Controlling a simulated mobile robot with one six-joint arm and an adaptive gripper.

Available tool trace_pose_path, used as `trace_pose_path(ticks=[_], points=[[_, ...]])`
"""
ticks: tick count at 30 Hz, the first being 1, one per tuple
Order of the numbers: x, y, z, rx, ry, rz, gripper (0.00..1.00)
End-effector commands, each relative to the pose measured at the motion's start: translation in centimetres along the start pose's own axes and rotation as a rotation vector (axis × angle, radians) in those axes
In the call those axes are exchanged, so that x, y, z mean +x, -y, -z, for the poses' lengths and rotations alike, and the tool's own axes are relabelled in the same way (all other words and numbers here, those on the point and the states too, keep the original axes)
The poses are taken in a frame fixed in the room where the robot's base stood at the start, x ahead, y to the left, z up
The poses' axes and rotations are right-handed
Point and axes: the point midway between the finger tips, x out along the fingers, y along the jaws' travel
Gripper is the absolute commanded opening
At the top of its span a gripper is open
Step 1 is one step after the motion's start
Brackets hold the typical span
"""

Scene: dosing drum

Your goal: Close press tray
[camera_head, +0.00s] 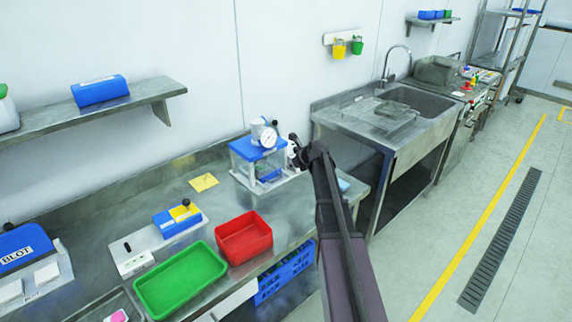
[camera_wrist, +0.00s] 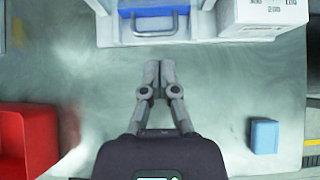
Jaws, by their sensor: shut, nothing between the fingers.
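The press (camera_head: 258,158) stands on the steel bench, with a blue top, a round gauge and a clear front. In the wrist view, its blue tray (camera_wrist: 126,27) with a grey handle (camera_wrist: 152,32) shows at the top edge, inside a pale frame. How far the tray sticks out is hard to tell. My gripper (camera_wrist: 160,66) is shut and empty, its fingertips pointing at the tray handle with a short gap between. In the head view my arm reaches up to the press's right side, and the gripper itself is hard to make out.
A red bin (camera_head: 244,236) and a green tray (camera_head: 180,279) sit on the bench to the left. A white box with print (camera_wrist: 262,14) stands right of the tray. A small blue block (camera_wrist: 264,136) lies near the bench edge at right. Bare bench lies around my fingers.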

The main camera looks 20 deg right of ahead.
Motion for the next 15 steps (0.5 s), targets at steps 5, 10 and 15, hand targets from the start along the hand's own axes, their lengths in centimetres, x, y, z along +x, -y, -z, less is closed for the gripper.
trace_pose_path(ticks=[5, 10, 15], points=[[-1.6, -0.1, -0.1, -0.001, 0.000, -0.001, 0.00], [-2.1, -0.1, -0.1, -0.001, 0.000, -0.001, 0.00], [-2.1, -0.1, 0.0, -0.002, 0.000, -0.001, 0.00]])
